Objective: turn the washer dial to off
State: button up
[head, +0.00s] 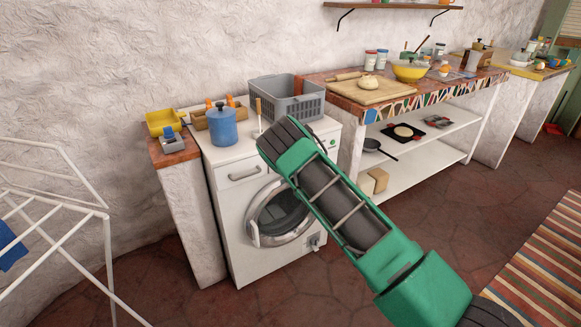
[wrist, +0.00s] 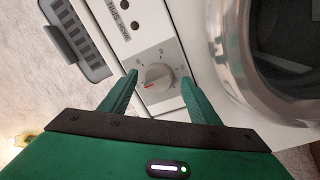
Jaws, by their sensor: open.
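The white washer (head: 232,200) stands against the wall in the head view, its round door (head: 253,232) shut. In the wrist view the round dial (wrist: 157,77) sits on a light grey plate with marks around it. A red mark shows on the dial's lower left part, in picture terms. My gripper (wrist: 160,79) is open, with one green finger on each side of the dial. I cannot tell whether the fingers touch it. My arm hides part of the washer front in the head view, and the fingers are not clear there.
A blue canister (head: 222,127) and a grey basket (head: 287,102) stand on the washer top. The mosaic counter (head: 340,97) is to the right. A white drying rack (head: 60,222) stands at the left. The washer door's rim (wrist: 235,60) is close to my right finger in the wrist view.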

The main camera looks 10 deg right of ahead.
jog(key=v, duration=0.9)
jog(key=shift+s+f, duration=0.2)
jog(key=shift+s, duration=0.15)
jog(key=shift+d, duration=0.1)
jog(key=d+r+m+g+h, duration=0.2)
jog(key=d+r+m+h, duration=0.15)
jog(key=d, duration=0.25)
jog(key=d+r+m+g+h, duration=0.1)
jog(key=d+r+m+h, duration=0.15)
jog(key=d+m, duration=0.2)
jog(key=s+d+r+m+g+h, duration=0.2)
jog(key=s+d+r+m+g, duration=0.3)
jog(key=s+d, duration=0.45)
jog(key=s+a+r+m+g+y, duration=0.1)
jog(key=s+a+r+m+g, duration=0.1)
jog(key=s, duration=1.2)
jog(key=s+a+r+m+g+y, duration=0.1)
jog(key=s+r+m+g, duration=0.2)
jog(key=s, duration=1.2)
jog(key=s+a+r+m+g+y, duration=0.1)
jog(key=s+r+g, duration=0.4)
jog(key=s, duration=0.9)
jog(key=shift+s+a+r+m, duration=0.25)
jog(key=shift+a+r+m, duration=0.2)
jog(key=shift+a+m, duration=0.45)
